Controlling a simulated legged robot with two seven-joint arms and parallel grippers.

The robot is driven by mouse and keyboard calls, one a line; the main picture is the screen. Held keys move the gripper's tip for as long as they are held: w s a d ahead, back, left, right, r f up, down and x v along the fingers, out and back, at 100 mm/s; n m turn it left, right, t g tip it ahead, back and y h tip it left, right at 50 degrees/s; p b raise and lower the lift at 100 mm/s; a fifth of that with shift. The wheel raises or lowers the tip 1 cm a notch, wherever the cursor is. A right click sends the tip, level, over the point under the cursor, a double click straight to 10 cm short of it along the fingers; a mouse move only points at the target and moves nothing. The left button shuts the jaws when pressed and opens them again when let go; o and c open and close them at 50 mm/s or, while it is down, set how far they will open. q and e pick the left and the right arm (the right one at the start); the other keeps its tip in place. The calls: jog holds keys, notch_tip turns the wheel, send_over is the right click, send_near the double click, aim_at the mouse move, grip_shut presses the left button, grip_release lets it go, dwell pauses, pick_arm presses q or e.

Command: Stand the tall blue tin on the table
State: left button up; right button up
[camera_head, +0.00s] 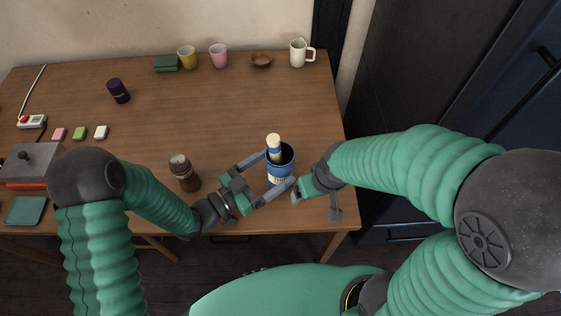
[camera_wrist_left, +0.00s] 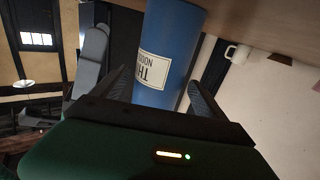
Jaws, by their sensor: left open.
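The tall blue tin (camera_head: 287,158) stands upright on the wooden table (camera_head: 225,110) near its front right edge, open end up, with a pale label low on its side. A cream and blue cylinder (camera_head: 274,144) sticks up at its mouth. My left gripper (camera_head: 279,168) is open, with one finger on each side of the tin; whether they touch it is unclear. In the left wrist view the blue tin (camera_wrist_left: 172,45) shows between the two fingers. My right gripper (camera_head: 316,203) is just right of the tin at the table edge, its fingers spread and empty.
A brown jar (camera_head: 185,174) stands left of my left gripper. A dark purple cup (camera_head: 118,91) is further back. Yellow (camera_head: 187,57) and pink cups (camera_head: 218,56), a wooden bowl (camera_head: 261,60) and a white mug (camera_head: 299,54) line the back. The table's middle is clear.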

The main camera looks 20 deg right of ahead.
pick_arm(q)
jog(key=v, duration=0.9)
jog(key=shift+a+r, duration=0.15)
jog(key=shift+a, duration=0.1)
pick_arm(e)
jog(key=shift+a+r, duration=0.2)
jog(key=shift+r, duration=0.1)
pick_arm(q)
jog(key=shift+d, duration=0.1)
pick_arm(e)
jog(key=shift+d, duration=0.1)
pick_arm(q)
jog(key=shift+d, duration=0.1)
